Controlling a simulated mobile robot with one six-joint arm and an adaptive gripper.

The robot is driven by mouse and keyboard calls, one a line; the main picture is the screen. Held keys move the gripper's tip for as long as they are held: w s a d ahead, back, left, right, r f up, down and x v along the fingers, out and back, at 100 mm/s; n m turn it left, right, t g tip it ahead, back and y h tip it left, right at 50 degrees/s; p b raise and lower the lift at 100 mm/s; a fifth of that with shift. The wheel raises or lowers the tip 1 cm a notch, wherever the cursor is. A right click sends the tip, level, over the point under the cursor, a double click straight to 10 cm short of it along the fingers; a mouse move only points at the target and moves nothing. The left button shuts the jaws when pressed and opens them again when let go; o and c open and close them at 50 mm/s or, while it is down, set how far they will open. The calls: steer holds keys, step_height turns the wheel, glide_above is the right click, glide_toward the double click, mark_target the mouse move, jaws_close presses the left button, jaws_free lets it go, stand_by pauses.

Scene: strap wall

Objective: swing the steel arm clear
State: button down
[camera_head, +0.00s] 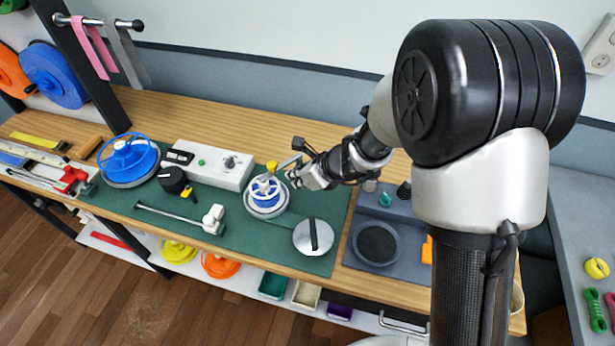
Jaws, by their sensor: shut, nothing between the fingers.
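A short grey steel arm (289,162) shows beside a yellow knob (271,167), just above a small blue and white spool (265,190). The spool stands on a round metal base (266,211) on the green mat. My gripper (293,178) is shut and empty, right of the spool and close to the grey arm. I cannot tell whether it touches the arm or the spool. My gripper and wrist hide part of that area.
A thin rod with a white block (214,219) lies on the green mat (240,240) at the left. A grey control box (209,165), a blue reel (129,160) and a silver disc with a black handle (313,237) surround the spool. A grey tray (358,265) is at right.

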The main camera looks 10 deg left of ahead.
mark_target(275, 173)
steer(key=shift+w+a+f+p, duration=0.1)
steer(key=shift+w+a, duration=0.2)
steer(key=shift+a, duration=0.3)
steer(key=shift+w+a+f+p, duration=0.15)
steer(key=shift+w+a, duration=0.15)
steer(key=shift+a, duration=0.25)
steer(key=shift+w+a+f+p, duration=0.1)
steer(key=shift+w+a, duration=0.2)
steer(key=shift+a, duration=0.3)
steer(key=shift+w+a+b, duration=0.1)
steer(key=shift+a+b, duration=0.05)
steer(key=shift+b, duration=0.2)
steer(key=shift+a+m+b, duration=0.25)
steer(key=shift+m+b, duration=0.1)
steer(key=shift+m, duration=0.05)
